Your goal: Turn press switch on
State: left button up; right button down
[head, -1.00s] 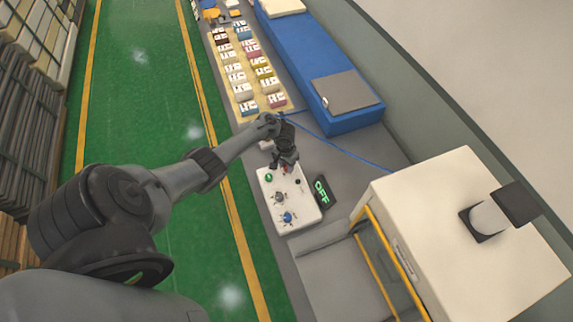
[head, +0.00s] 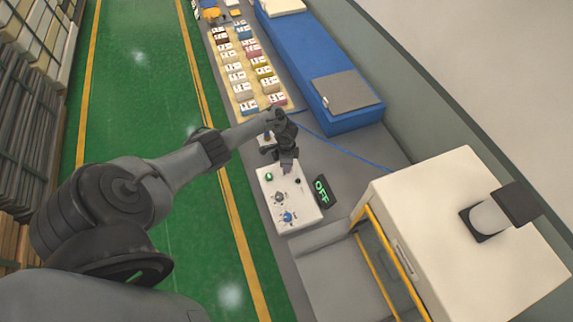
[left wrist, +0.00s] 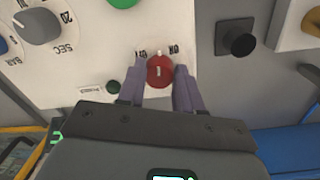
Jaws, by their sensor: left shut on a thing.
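The press switch is a red round knob (left wrist: 160,70) on a white control panel (left wrist: 105,57), with ON and OFF style labels beside it in the left wrist view. My left gripper (left wrist: 160,85) has one purple-grey finger on each side of the knob and is shut on it. In the head view my left gripper (head: 288,168) reaches down to the far edge of the panel (head: 302,217) and hides the knob. A black display (head: 321,191) beside the panel reads OFF in green. My right gripper is not in view.
The panel also carries a green button (head: 269,177), a grey dial (head: 279,197) and a blue dial (head: 287,216). A white-topped machine (head: 460,230) stands at the right.

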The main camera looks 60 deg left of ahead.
pick_arm(q)
jog(key=m+b, duration=0.1)
jog(key=m, duration=0.3)
jog(key=shift+a+f, duration=0.1)
jog(key=shift+w+m+b, duration=0.1)
jog(key=shift+m+b, duration=0.6)
jog(key=shift+m, duration=0.8)
jog(key=o, duration=1)
jog(key=shift+o, duration=0.2)
jog(key=shift+r, duration=0.2)
notch_tip(320, 180, up, 11)
jog(key=p, duration=0.1)
jog(key=shift+w+f+p, duration=0.2)
jog(key=shift+p, duration=0.2)
